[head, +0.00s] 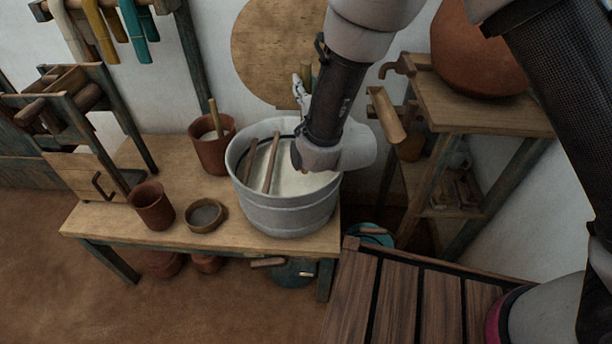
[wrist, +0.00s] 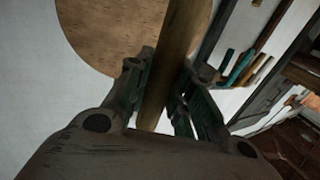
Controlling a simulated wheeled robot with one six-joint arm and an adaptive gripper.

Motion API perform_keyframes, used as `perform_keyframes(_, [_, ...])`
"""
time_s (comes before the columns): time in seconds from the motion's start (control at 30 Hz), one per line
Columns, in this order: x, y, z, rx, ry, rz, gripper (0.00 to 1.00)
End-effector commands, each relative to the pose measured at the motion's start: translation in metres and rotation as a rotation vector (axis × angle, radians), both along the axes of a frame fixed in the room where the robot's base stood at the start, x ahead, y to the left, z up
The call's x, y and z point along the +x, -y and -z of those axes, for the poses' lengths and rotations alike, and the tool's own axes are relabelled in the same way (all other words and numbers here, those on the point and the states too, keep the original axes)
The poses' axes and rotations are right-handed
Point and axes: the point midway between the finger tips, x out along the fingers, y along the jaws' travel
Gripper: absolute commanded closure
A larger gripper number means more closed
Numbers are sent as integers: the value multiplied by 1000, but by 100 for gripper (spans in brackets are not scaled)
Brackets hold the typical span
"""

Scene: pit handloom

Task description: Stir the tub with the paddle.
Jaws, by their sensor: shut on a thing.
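The tub (head: 285,215) is a round grey metal vessel at the right end of the wooden bench in the head view, with pale liquid inside. My gripper (head: 303,84) is above and behind the tub's far rim, partly hidden by my arm. In the wrist view, my gripper (wrist: 165,92) is shut on a round wooden handle, the paddle (wrist: 170,50), which passes between its dark fingers. A short piece of the paddle (head: 307,74) shows in the head view. Its lower end is hidden, so I cannot tell whether it is in the liquid.
Two wooden sticks (head: 271,163) lie across the tub's left side. A clay pot (head: 211,155), a clay cup (head: 152,206) and a small bowl (head: 205,215) stand left of it on the bench (head: 115,218). A shelf (head: 480,105) with a large clay jar (head: 475,55) stands right.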

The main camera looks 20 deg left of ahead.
Motion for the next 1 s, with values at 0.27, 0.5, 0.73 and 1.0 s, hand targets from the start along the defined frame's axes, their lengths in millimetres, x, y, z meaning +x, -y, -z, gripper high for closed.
perform_keyframes(0.27, [0, 0, -39, 3, 1, 0, 100])
perform_keyframes(0.5, [0, 0, -70, 2, 1, 1, 100])
perform_keyframes(0.73, [0, 0, -92, 1, 1, 1, 100])
perform_keyframes(1.0, [0, 0, -93, -1, 1, 0, 100])
